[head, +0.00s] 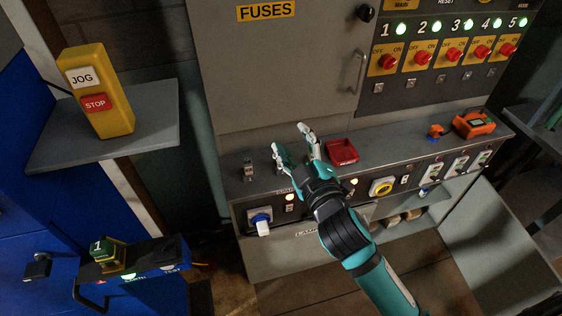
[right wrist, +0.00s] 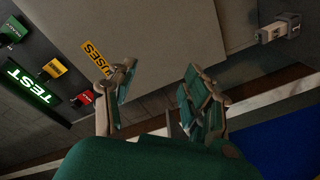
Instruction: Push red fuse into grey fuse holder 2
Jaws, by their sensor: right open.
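My right gripper (head: 290,138) is open and empty, its two fingers spread above the grey ledge. The open fingers also show in the right wrist view (right wrist: 158,82), with nothing between them. In that view a small red piece (right wrist: 82,100) sits on a dark panel at the left; I cannot tell if it is the red fuse. A small grey fitting (head: 248,168) stands on the ledge left of the gripper; a grey block (right wrist: 278,28) shows at the upper right of the wrist view. I cannot tell if either is fuse holder 2. My left gripper is not in view.
A red tray (head: 342,158) lies on the ledge right of the gripper. The FUSES door (head: 280,70) stands behind. An orange device (head: 473,124) is farther right. A yellow JOG/STOP box (head: 98,90) stands on the left shelf (head: 150,122).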

